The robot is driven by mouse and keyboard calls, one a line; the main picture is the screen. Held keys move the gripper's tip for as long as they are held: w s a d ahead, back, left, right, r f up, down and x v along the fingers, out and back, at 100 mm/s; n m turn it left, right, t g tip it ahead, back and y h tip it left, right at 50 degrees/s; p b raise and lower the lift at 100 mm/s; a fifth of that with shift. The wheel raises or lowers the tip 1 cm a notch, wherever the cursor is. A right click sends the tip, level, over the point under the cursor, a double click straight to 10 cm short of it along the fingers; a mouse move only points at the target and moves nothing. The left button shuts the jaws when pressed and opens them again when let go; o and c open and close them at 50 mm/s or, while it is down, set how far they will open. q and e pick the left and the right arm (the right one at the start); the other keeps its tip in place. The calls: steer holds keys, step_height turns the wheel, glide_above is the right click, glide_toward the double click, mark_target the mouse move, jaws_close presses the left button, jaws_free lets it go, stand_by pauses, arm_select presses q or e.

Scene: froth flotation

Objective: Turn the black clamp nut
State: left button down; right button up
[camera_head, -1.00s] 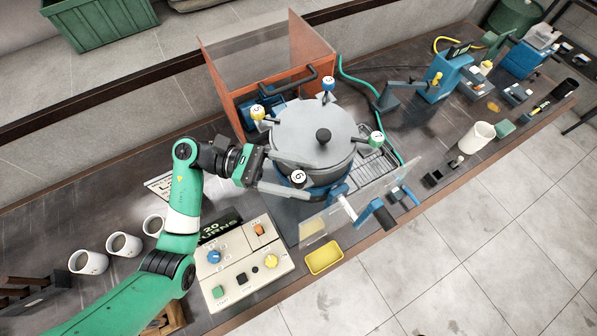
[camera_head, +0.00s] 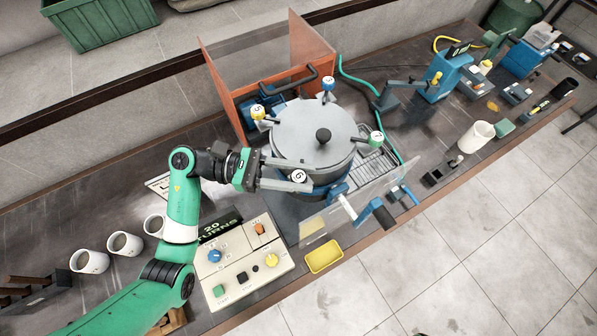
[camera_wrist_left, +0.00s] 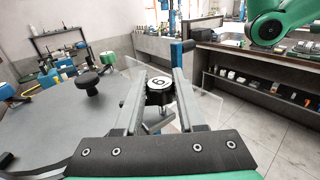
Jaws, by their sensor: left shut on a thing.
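The black clamp nut (camera_head: 298,177) has a white numbered cap and sits at the near rim of the grey round lid (camera_head: 305,125). In the left wrist view the black clamp nut (camera_wrist_left: 159,97) stands between my two fingers, with its cap showing above them. My left gripper (camera_head: 306,184) reaches in from the left and is shut on the nut. Several other nuts stand around the lid: a yellow one (camera_head: 258,113), a blue one (camera_head: 328,84) and a green one (camera_head: 376,138). My right gripper is not in view.
A clear panel (camera_head: 365,195) and a blue handle (camera_head: 376,213) stand just right of the nut. A control box (camera_head: 243,268) and a yellow tray (camera_head: 324,257) lie in front. White cups (camera_head: 125,244) stand at left. An orange-framed guard (camera_head: 312,50) rises behind.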

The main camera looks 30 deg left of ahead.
arm_select(q)
steer(key=n+t+y+p, duration=0.1)
steer(key=n+t, duration=0.1)
steer(key=n+t+y+p, duration=0.1)
steer(key=n+t+y, duration=0.1)
steer(key=t, duration=0.1)
steer(key=shift+s+r+p, duration=0.1)
steer(key=shift+r+p, duration=0.05)
steer(key=shift+p, duration=0.2)
steer(key=n+t+y+p, duration=0.2)
steer(key=n+y+p, duration=0.1)
steer(key=y+p, duration=0.1)
steer(key=n+t+y+p, duration=0.2)
steer(key=y+p, duration=0.2)
steer(key=p, duration=0.1)
steer(key=n+t+y+p, duration=0.2)
steer(key=n+y+p, duration=0.1)
steer(key=p, duration=0.2)
steer(key=shift+d+r+n+y, duration=0.2)
steer(key=shift+r+n+y, duration=0.1)
steer(key=shift+y, duration=0.1)
steer(key=shift+f+y+p, duration=0.15)
steer(key=shift+y+p, duration=0.25)
steer(key=shift+p, duration=0.15)
steer(key=shift+a+f+n+y, duration=0.15)
steer(key=shift+n+y, duration=0.85)
steer(key=shift+y, duration=0.3)
steer(key=c, duration=0.5)
jaws_free()
steer(key=shift+a+f, duration=0.1)
